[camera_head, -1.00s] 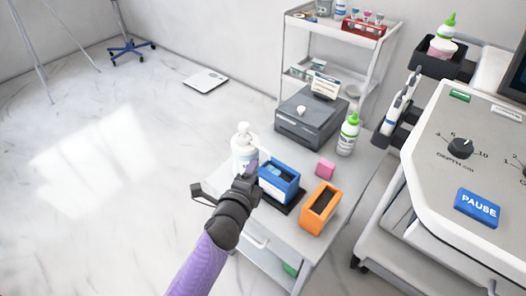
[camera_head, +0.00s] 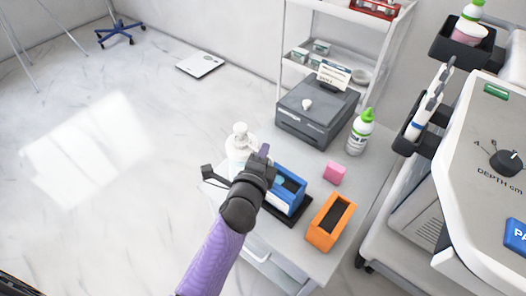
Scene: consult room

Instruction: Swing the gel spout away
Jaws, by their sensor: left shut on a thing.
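A white pump bottle (camera_head: 236,158) stands at the left edge of the small grey table, its white pump head (camera_head: 240,131) on top. The spout appears to point right, toward my left gripper. My left gripper (camera_head: 263,154) is right beside the bottle's neck, its purple fingertips at the spout's end. It is shut on what appears to be the spout, though the dark wrist and fingers hide the contact. My right gripper is not in view.
Right of my gripper are a blue box (camera_head: 290,184), an orange box (camera_head: 330,222) and a pink block (camera_head: 334,172). Behind are a grey device (camera_head: 314,115) and a green-capped bottle (camera_head: 360,132). A control console (camera_head: 480,190) is at right.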

